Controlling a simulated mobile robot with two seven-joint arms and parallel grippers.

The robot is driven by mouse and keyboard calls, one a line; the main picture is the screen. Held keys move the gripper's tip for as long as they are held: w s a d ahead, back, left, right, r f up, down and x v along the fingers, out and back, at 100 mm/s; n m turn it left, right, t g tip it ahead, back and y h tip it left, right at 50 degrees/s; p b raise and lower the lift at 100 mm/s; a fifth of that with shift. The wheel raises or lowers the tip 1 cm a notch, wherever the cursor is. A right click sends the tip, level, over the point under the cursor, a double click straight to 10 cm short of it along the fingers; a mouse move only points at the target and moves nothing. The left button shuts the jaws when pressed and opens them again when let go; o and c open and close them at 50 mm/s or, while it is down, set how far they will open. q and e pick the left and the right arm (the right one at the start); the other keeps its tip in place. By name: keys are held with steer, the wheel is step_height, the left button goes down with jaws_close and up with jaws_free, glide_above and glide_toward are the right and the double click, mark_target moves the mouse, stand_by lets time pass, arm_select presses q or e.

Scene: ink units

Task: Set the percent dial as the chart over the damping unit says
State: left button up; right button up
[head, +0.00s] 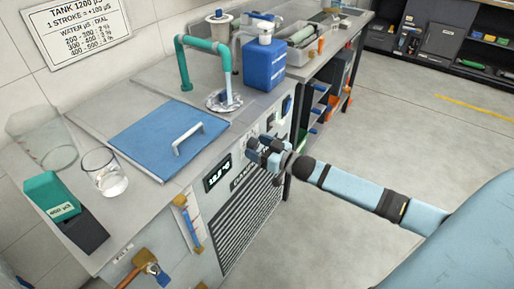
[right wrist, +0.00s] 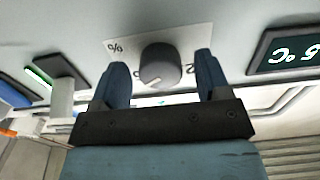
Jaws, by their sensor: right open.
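The percent dial (right wrist: 160,66) is a dark round knob on a pale label plate with a % mark, upside down in the right wrist view. A short pale pointer line shows on it. My right gripper (right wrist: 160,82) is open, one blue finger on each side of the knob; contact cannot be told. In the head view the right gripper (head: 268,153) is at the damping unit's front and hides the dial. The chart (head: 82,33) hangs on the wall, listing water µS ranges against dial percentages; its small digits are hard to read. My left gripper is not in view.
The damping unit's top (head: 85,118) holds a blue lid (head: 165,128), a glass of water (head: 104,174), and a teal meter (head: 52,197) with a small, blurred µS reading. A °C display (head: 217,174) is beside my gripper. Open floor (head: 420,130) lies right.

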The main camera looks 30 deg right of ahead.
steer(key=shift+w+a, duration=0.1)
steer(key=shift+w, duration=0.15)
steer(key=c, duration=0.9)
steer(key=shift+c, duration=0.2)
